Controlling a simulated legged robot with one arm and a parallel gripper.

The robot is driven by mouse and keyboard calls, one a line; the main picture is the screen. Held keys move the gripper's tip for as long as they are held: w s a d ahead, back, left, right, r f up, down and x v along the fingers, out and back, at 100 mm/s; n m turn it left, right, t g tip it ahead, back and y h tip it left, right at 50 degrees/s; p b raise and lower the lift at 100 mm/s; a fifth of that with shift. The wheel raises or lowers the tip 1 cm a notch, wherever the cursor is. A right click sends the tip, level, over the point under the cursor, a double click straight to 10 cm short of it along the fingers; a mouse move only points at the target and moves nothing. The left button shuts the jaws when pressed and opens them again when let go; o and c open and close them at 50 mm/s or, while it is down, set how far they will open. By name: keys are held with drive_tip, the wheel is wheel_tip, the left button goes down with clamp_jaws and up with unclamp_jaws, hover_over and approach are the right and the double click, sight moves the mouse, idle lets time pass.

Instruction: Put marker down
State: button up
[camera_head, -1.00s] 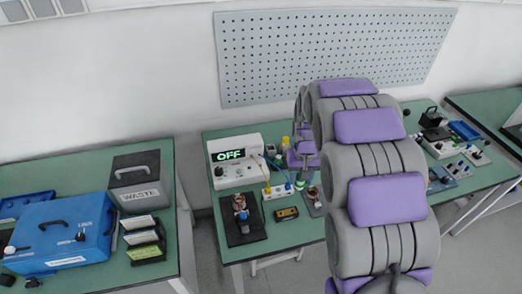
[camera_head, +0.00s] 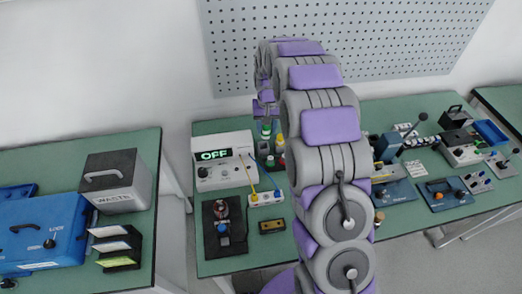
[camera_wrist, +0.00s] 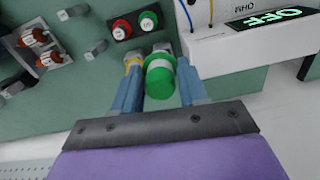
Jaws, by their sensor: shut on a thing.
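A marker (camera_wrist: 160,78) with a green cap shows between the fingers in the wrist view, its capped end toward the camera. My gripper (camera_wrist: 160,85) is shut on it, with a blue-grey finger on each side. The marker's far end is hidden. A dark holder (camera_wrist: 117,30) with a red-topped and a green-topped item lies beyond the fingers, apart from the held marker. In the head view my gripper (camera_head: 266,108) hangs over the back of the middle bench, right of the OFF meter, and small green and yellow items show below it.
The white meter (camera_head: 222,160) reading OFF stands left of the gripper. A dark stator fixture (camera_head: 224,228), a white terminal strip (camera_head: 265,198) and a yellow block (camera_head: 271,226) lie in front. Blue-based devices (camera_head: 393,192) are to the right. The waste bin (camera_head: 116,180) is on the left bench.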

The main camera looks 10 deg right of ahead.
drive_tip(key=w+a+f+m, duration=0.1)
drive_tip(key=w+a+f, duration=0.15)
drive_tip(key=w, duration=0.25)
drive_tip(key=d+f+b, duration=0.1)
drive_tip(key=d+f, duration=0.3)
drive_tip(key=f, duration=0.2)
drive_tip(key=shift+w+d+f, duration=0.15)
drive_tip(key=shift+f, duration=0.05)
drive_tip(key=a+f, duration=0.1)
drive_tip(key=a+f+b, duration=0.1)
drive_tip(key=f, duration=0.1)
drive_tip(key=shift+a+f, duration=0.2)
drive_tip(key=shift+a, duration=0.2)
drive_tip(key=shift+c, duration=0.8)
drive_tip(key=shift+f, duration=0.25)
drive_tip(key=shift+d, duration=0.6)
drive_tip(key=o, duration=0.9)
drive_tip(key=shift+d+r, duration=0.1)
drive_tip(key=shift+d, duration=0.1)
drive_tip(key=shift+a, duration=0.5)
drive_tip(key=shift+r, duration=0.25)
wheel_tip(320, 180, up, 12)
drive_tip(key=shift+d+f+p, duration=0.15)
drive_tip(key=shift+p, duration=1)
